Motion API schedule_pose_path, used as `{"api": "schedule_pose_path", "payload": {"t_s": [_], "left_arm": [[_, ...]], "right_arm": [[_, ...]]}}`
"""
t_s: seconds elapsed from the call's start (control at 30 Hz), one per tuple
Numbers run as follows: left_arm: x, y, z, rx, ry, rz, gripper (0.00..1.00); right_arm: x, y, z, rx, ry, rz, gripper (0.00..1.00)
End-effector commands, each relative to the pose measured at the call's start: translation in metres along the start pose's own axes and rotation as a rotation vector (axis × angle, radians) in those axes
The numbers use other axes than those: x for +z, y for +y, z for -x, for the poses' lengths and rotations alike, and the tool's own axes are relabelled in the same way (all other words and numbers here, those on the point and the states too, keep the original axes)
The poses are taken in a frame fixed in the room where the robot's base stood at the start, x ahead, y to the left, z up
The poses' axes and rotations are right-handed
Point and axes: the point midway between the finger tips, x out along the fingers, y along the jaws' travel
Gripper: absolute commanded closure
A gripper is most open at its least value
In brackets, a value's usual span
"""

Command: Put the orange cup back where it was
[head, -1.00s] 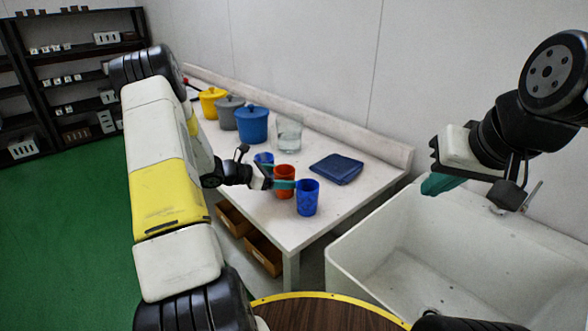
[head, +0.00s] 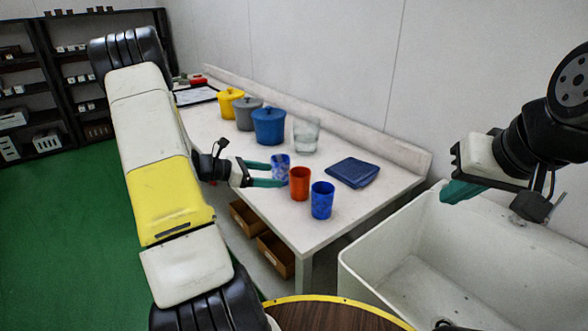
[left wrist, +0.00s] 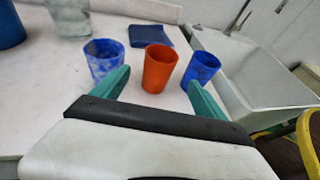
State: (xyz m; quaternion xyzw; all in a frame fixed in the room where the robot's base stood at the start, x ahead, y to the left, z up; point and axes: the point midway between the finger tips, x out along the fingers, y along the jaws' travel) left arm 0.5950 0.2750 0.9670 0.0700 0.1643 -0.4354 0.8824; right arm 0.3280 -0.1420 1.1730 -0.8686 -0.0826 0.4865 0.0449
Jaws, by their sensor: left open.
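The orange cup (head: 300,184) stands upright on the white table, between two blue mottled cups. One blue cup (head: 281,168) is behind it to the left and the other blue cup (head: 322,200) is in front to the right. My left gripper (head: 283,173) is open, its green fingers pointing towards the cups. In the left wrist view the orange cup (left wrist: 160,68) stands beyond and between the two spread fingertips (left wrist: 160,85), apart from them.
Yellow, grey and blue lidded pots (head: 269,126) and a clear glass beaker (head: 306,134) stand further back on the table. A folded dark blue cloth (head: 353,172) lies right of the cups. A white sink (head: 352,262) adjoins on the right.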

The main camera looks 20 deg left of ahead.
Motion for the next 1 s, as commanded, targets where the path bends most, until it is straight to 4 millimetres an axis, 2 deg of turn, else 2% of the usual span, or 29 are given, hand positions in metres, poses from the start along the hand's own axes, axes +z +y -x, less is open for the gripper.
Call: {"api": "schedule_pose_path", "payload": {"t_s": [0.07, 0.17, 0.27, 0.4, 0.47, 0.6, 0.7, 0.83, 1.0], "left_arm": [[0.003, -0.002, 0.004, -0.005, 0.004, -0.011, 0.17], [0.021, -0.016, 0.003, -0.046, 0.032, -0.088, 0.17], [0.053, -0.049, 0.000, -0.131, 0.093, -0.255, 0.17], [0.100, -0.114, 0.004, -0.287, 0.211, -0.596, 0.17], [0.114, -0.141, 0.009, -0.350, 0.259, -0.750, 0.17], [0.138, -0.198, 0.030, -0.481, 0.364, -1.118, 0.17], [0.149, -0.232, 0.049, -0.557, 0.435, -1.385, 0.17], [0.158, -0.265, 0.076, -0.631, 0.524, -1.732, 0.17], [0.164, -0.288, 0.106, -0.679, 0.626, -2.105, 0.17]], "right_arm": [[0.000, 0.000, 0.000, 0.000, 0.000, 0.000, 1.00], [0.000, 0.000, 0.000, 0.000, 0.000, 0.000, 1.00], [0.000, 0.000, 0.000, 0.000, 0.000, 0.000, 1.00], [0.000, 0.000, 0.000, 0.000, 0.000, 0.000, 1.00], [0.000, 0.000, 0.000, 0.000, 0.000, 0.000, 1.00], [0.000, 0.000, 0.000, 0.000, 0.000, 0.000, 1.00], [0.000, 0.000, 0.000, 0.000, 0.000, 0.000, 1.00], [0.000, 0.000, 0.000, 0.000, 0.000, 0.000, 1.00], [0.000, 0.000, 0.000, 0.000, 0.000, 0.000, 1.00]]}}
